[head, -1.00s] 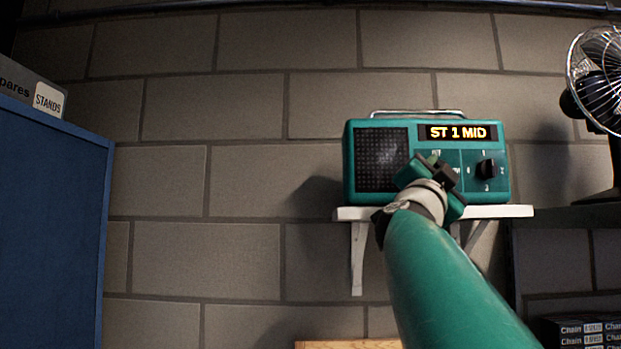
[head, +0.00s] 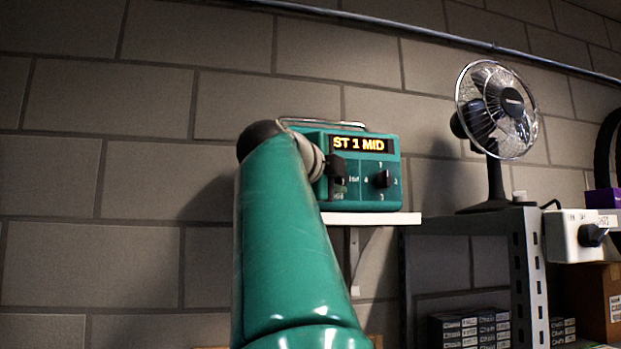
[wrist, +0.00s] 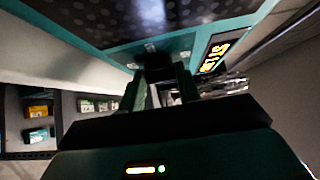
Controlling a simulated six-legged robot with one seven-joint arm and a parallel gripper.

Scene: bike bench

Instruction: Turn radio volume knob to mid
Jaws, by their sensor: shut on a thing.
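The teal radio (head: 408,172) stands on a white wall shelf (head: 372,219). Its display (head: 360,145) reads "ST 1 MID". My arm hides the radio's left part in the head view. My gripper (wrist: 160,82) is at the radio's front and shut on the dark volume knob (wrist: 157,62), which shows between the fingers in the wrist view. A second black knob (head: 382,179), with numbers around it, is to the right and apart from the gripper.
A fan (head: 496,112) stands on a grey metal rack (head: 528,270) right of the radio. A white box with a dark knob (head: 574,236) is at the rack's right. Small dark boxes (head: 468,328) are stacked low. A pipe (head: 430,35) crosses the wall above.

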